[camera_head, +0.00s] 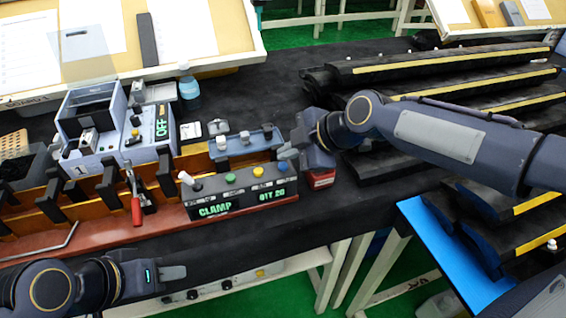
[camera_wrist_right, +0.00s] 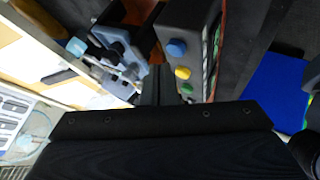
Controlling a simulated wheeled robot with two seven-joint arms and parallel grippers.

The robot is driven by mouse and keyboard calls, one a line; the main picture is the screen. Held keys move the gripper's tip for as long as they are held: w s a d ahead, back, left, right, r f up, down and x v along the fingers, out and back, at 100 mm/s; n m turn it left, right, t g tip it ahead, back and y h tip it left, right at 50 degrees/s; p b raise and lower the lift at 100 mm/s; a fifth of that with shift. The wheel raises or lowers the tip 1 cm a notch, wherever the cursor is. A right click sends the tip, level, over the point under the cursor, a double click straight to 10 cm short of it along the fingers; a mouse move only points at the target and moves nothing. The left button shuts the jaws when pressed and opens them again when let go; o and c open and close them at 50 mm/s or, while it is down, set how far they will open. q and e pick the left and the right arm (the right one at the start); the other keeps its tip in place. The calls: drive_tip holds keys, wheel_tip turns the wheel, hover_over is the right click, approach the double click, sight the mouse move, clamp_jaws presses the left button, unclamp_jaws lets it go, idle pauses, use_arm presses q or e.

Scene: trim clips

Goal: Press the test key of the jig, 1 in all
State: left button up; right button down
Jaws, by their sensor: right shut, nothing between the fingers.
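The jig's dark control box (camera_head: 240,204) shows "CLAMP" and "QTY 20" in green on its front. Its top carries a white-tipped lever (camera_head: 186,178), a green key (camera_head: 230,178), a yellow key (camera_head: 258,171) and a blue key (camera_head: 281,166). No label tells which is the test key. My right gripper (camera_head: 287,153) is shut and empty, just behind the blue-key end of the box. In the right wrist view its fingers (camera_wrist_right: 166,85) are beside the blue (camera_wrist_right: 176,48), yellow (camera_wrist_right: 183,72) and green keys. My left gripper (camera_head: 174,273) looks shut and empty, in front of the jig.
A blue-grey fixture (camera_head: 92,115) with an "OFF" display stands on the left. A red-handled toggle clamp (camera_head: 136,205) is left of the control box. A grey-blue tray (camera_head: 245,142) lies behind the box. Long dark trim parts with yellow strips (camera_head: 450,62) fill the right.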

wheel_tip(320, 180, up, 5)
drive_tip(key=p, duration=0.2)
drive_tip(key=shift+p, duration=0.4)
idle(0.6)
drive_tip(key=s+d+f+m+t+h, duration=0.1)
drive_tip(key=s+d+f+m+h, duration=0.2)
drive_tip(key=s+d+m, duration=1.1)
drive_tip(key=s+d+f+m+h, duration=0.1)
drive_tip(key=s+d+f+m, duration=0.4)
drive_tip(key=s+m, duration=0.3)
drive_tip(key=shift+s+d+f+m, duration=0.25)
drive_tip(key=shift+s+f+m, duration=0.05)
drive_tip(key=shift+s, duration=0.35)
